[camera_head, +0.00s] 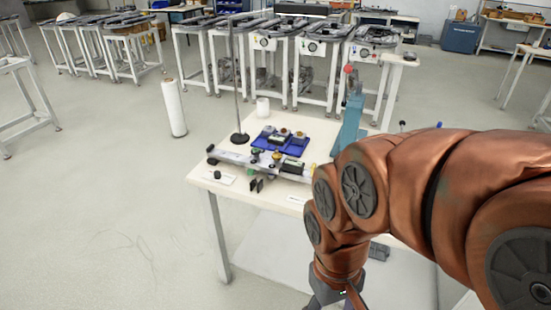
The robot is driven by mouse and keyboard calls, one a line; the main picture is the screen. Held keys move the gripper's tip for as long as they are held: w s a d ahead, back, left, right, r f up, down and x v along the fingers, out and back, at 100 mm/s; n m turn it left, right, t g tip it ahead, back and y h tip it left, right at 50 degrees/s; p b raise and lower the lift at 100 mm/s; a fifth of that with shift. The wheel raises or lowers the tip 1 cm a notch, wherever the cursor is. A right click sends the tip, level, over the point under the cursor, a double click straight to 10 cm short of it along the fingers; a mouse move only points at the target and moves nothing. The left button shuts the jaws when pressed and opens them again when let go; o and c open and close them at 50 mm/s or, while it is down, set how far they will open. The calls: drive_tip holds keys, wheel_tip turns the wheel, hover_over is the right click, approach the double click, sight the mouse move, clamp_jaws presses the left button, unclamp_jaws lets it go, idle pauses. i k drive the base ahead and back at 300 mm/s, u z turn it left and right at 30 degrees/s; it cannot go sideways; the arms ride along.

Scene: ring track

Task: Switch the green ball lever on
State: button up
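I cannot make out a lever with a green ball for certain. A lever with a red ball (348,69) stands on a teal device (350,122) at the back right of the white table (205,182). Small dark knobs sit on a rail (235,159) along the table, too small to tell their colours. My gripper (336,299) hangs low at the bottom edge, in front of the table and apart from its things. It is partly cut off, and its fingers are not clear. My arm hides the table's right part.
A white roll (173,108) stands on the floor. White workbenches (290,60) line the back.

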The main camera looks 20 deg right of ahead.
sight(250, 172)
drive_tip(key=k, duration=0.5)
drive_tip(key=u, duration=2.1)
drive_tip(key=i, duration=1.15)
drive_tip(key=z, duration=2.1)
